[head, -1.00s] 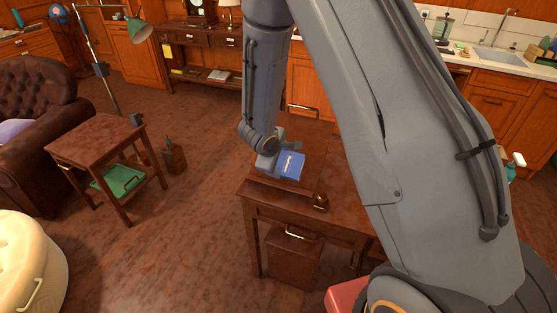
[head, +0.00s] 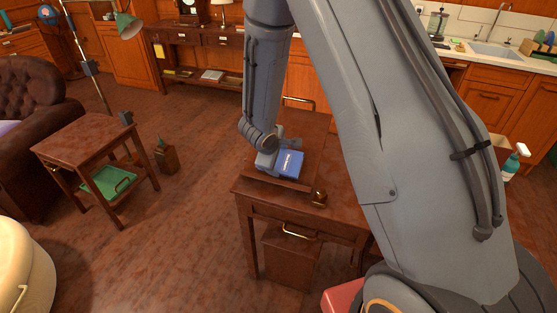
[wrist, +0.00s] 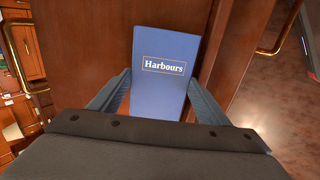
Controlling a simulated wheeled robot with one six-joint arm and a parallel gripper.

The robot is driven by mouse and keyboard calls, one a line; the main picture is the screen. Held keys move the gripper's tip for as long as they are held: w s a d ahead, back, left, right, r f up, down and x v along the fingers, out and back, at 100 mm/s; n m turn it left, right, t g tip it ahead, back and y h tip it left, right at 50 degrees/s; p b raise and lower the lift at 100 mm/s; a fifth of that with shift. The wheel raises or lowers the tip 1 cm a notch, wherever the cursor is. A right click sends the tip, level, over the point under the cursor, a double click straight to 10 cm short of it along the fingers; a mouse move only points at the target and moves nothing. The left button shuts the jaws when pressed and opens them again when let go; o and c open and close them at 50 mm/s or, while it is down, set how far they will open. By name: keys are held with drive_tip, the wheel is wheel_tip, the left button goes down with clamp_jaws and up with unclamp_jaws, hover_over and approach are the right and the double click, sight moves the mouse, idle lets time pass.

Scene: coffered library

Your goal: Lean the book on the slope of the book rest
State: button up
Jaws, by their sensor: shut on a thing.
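The blue book (head: 289,164), titled "Harbours", is held by my gripper (head: 274,158) over the wooden desk. In the wrist view the book's cover (wrist: 165,95) faces the camera between my two fingers (wrist: 160,88), which grip its side edges. The book rest (head: 262,184) appears as a brown wooden board with a raised front ledge on the desk. The book is over or against this board; I cannot tell whether it touches it. My gripper and forearm hide part of the board.
My arm covers the desk's right part.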

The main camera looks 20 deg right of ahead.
drive_tip(key=o, duration=1.3)
drive_tip(key=shift+o, duration=0.2)
drive_tip(key=shift+s+f, duration=0.15)
drive_tip(key=shift+a, duration=0.1)
drive_tip(key=b+v, duration=0.1)
drive_tip(key=v, duration=0.7)
drive_tip(key=shift+d, duration=0.25)
drive_tip(key=s+r+m+g+y, duration=0.1)
drive_tip(key=s+r+m, duration=0.1)
drive_tip(key=s, duration=0.5)
drive_tip(key=s+d+r+m+g+y, duration=0.1)
drive_tip(key=s+r+m+g, duration=0.1)
drive_tip(key=s+m, duration=0.3)
drive_tip(key=s+d+r+m+g+y, duration=0.1)
drive_tip(key=s+r+m+y, duration=0.1)
drive_tip(key=s, duration=0.7)
drive_tip(key=shift+s+r+m+g, duration=0.3)
drive_tip(key=shift+s+r+m, duration=0.15)
drive_tip(key=shift+m, duration=0.45)
